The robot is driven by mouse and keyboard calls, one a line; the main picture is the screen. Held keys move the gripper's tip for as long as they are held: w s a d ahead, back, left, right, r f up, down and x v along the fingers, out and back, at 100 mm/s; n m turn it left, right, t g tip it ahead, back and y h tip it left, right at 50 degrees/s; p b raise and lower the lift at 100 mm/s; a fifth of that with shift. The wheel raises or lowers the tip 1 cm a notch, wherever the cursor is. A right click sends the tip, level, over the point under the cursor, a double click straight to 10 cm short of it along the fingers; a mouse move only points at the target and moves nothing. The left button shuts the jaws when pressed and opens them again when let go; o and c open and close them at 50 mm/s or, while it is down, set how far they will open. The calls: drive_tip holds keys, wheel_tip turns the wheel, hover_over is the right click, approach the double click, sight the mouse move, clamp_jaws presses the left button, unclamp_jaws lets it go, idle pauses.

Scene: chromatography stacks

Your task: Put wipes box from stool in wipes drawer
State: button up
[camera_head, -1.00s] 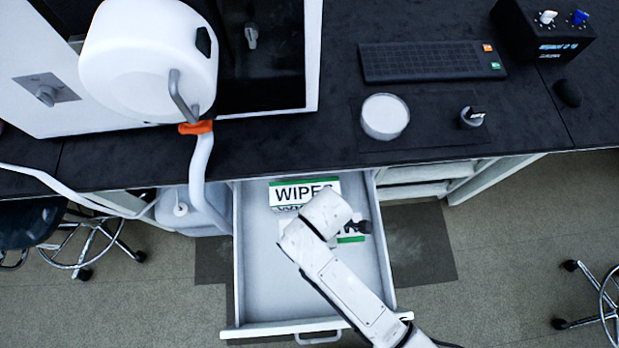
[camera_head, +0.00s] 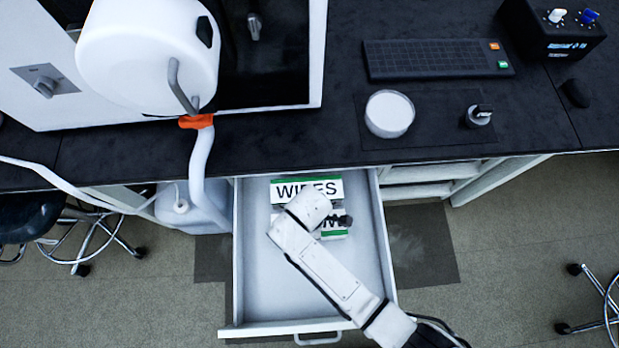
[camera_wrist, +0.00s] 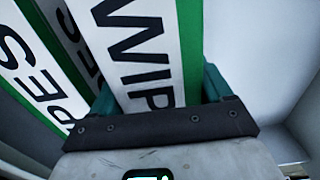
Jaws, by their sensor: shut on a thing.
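The open wipes drawer (camera_head: 265,290) is pulled out below the bench. One white-and-green wipes box (camera_head: 329,186) lies at its back, label up. My gripper (camera_wrist: 157,92) is shut on a second wipes box (camera_wrist: 143,45), with a teal finger on each side of it. In the head view this held box (camera_head: 335,236) is over or in the drawer, just in front of the back box, partly hidden by my arm. In the wrist view the other box (camera_wrist: 30,65) lies close at its left. I cannot tell whether the held box touches the drawer floor.
The drawer's front half is empty. The dark bench top (camera_head: 270,150) overhangs the drawer's back. A white hose (camera_head: 199,170) and a plastic jug (camera_head: 187,210) are left of the drawer. A stool (camera_head: 30,220) stands at the far left.

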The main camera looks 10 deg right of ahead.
drive_tip(key=o, duration=1.1)
drive_tip(key=shift+f, duration=0.1)
wheel_tip(320, 180, up, 12)
drive_tip(key=shift+r+p, duration=0.15)
drive_tip(key=shift+p, duration=0.7)
drive_tip(key=s+d+r+m, duration=0.2)
drive_tip(key=s+d+m, duration=0.1)
drive_tip(key=d+m, duration=0.3)
drive_tip(key=s+d+r+m, duration=0.3)
drive_tip(key=d+m, duration=0.3)
drive_tip(key=d, duration=0.4)
drive_tip(key=s+d+r+m+t, duration=0.1)
drive_tip(key=s+d+r+m, duration=0.2)
drive_tip(key=d, duration=0.6)
drive_tip(key=shift+s+d+r+m, duration=0.1)
drive_tip(key=shift+s+m, duration=1.1)
drive_tip(key=shift+m, duration=0.3)
